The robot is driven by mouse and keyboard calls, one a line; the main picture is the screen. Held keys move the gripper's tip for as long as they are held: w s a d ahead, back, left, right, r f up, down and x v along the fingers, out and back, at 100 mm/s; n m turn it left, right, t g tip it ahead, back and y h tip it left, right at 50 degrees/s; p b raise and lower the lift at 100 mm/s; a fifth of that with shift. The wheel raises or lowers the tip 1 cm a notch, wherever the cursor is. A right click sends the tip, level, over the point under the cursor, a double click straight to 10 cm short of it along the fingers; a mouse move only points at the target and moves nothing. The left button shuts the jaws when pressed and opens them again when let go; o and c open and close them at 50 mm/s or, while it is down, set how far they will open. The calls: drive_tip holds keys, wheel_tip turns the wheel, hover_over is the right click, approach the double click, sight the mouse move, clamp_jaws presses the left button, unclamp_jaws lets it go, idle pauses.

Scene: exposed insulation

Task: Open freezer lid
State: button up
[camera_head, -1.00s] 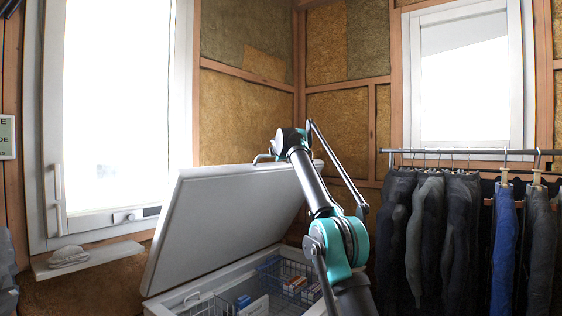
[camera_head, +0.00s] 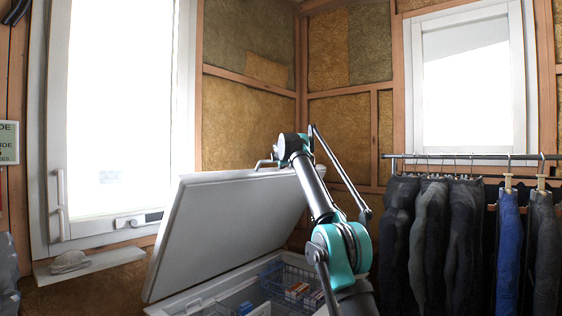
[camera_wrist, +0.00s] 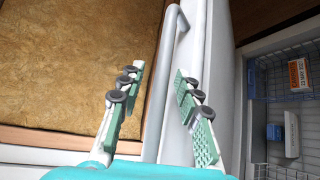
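The white chest freezer lid (camera_head: 225,225) stands raised and tilted well up in the head view, with the freezer's inside showing below it. Its pale bar handle (camera_wrist: 164,85) runs up through the middle of the wrist view, beside the lid's white edge (camera_wrist: 213,70). My gripper (camera_wrist: 158,74) has its two green-padded fingers apart, one on each side of the handle. Gaps show between the fingers and the bar. In the head view my arm reaches to the lid's upper edge, and the fingers cannot be made out there.
Wire baskets (camera_head: 270,276) with small boxes (camera_head: 297,291) sit in the freezer. A clothes rack (camera_head: 470,157) with dark garments stands right of my arm. A small shelf (camera_head: 105,260) and window (camera_head: 118,120) are at left. Insulated wall (camera_head: 245,120) stands behind the lid.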

drive_tip(key=v, duration=1.2)
idle(0.5)
drive_tip(key=s+d+f+m+g+h, duration=0.15)
drive_tip(key=s+d+f+m, duration=0.35)
drive_tip(key=f, duration=0.5)
drive_tip(key=s+d+f+m+g+h, duration=0.1)
drive_tip(key=s+d+f+m+g, duration=0.15)
drive_tip(key=s+d+f, duration=0.65)
drive_tip(key=s+d+f+m+g+h, duration=0.1)
drive_tip(key=s+d+f+m, duration=0.3)
drive_tip(key=f, duration=0.8)
drive_tip(key=s+d+f+m+g, duration=0.1)
drive_tip(key=s+f+m+g, duration=0.1)
drive_tip(key=s+f, duration=0.8)
drive_tip(key=s+d+f+m+g+y, duration=0.1)
drive_tip(key=s+f+m, duration=0.4)
drive_tip(key=s+f, duration=0.6)
drive_tip(key=s+d+f+m+g, duration=0.2)
drive_tip(key=s+f+m+g, duration=0.1)
drive_tip(key=s+f, duration=0.8)
drive_tip(key=s, duration=0.4)
drive_tip(key=shift+s+d+m, duration=0.2)
drive_tip(key=shift+s+m, duration=0.05)
drive_tip(key=shift+m, duration=0.1)
drive_tip(key=shift+a+r, duration=0.1)
